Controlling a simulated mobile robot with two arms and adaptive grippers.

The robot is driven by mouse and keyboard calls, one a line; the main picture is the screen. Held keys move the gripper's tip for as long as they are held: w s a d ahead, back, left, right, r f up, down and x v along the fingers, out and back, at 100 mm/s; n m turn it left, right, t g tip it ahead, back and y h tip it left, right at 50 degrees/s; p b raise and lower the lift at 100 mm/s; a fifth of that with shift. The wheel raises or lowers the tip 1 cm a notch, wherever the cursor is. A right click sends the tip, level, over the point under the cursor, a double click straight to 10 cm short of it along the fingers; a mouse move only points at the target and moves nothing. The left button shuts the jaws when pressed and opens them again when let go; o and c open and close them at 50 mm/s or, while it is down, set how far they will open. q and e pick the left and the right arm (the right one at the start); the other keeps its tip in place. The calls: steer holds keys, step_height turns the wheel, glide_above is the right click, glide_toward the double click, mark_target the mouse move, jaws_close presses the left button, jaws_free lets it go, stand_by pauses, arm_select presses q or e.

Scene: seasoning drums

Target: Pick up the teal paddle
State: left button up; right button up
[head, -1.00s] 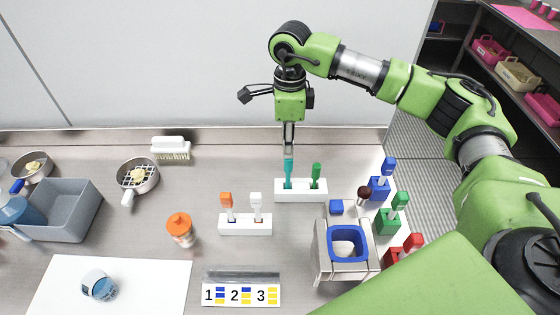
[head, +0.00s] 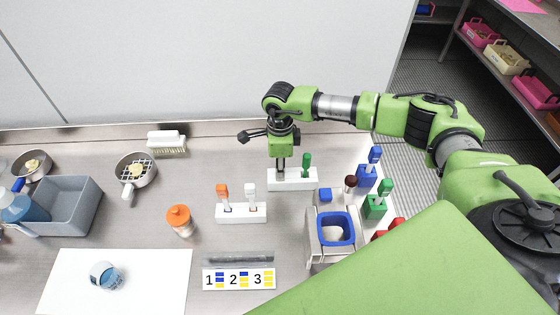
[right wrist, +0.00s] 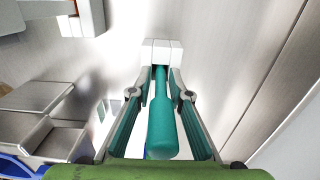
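The teal paddle (right wrist: 162,130) stands in a white two-slot holder (head: 304,184). In the right wrist view its handle points toward the camera, and its narrow end meets the white holder (right wrist: 161,46). My left gripper is not in view.
Another white holder (head: 241,214) with orange and white paddles is in front. A metal bin with a blue rim (head: 335,228) and blue, green and red blocks stand to the right. An orange-capped shaker (head: 180,220) and a grey tub (head: 75,205) are to the left.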

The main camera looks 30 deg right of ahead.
steer(key=shift+w+f, duration=0.1)
steer(key=shift+f, duration=0.05)
jaws_close()
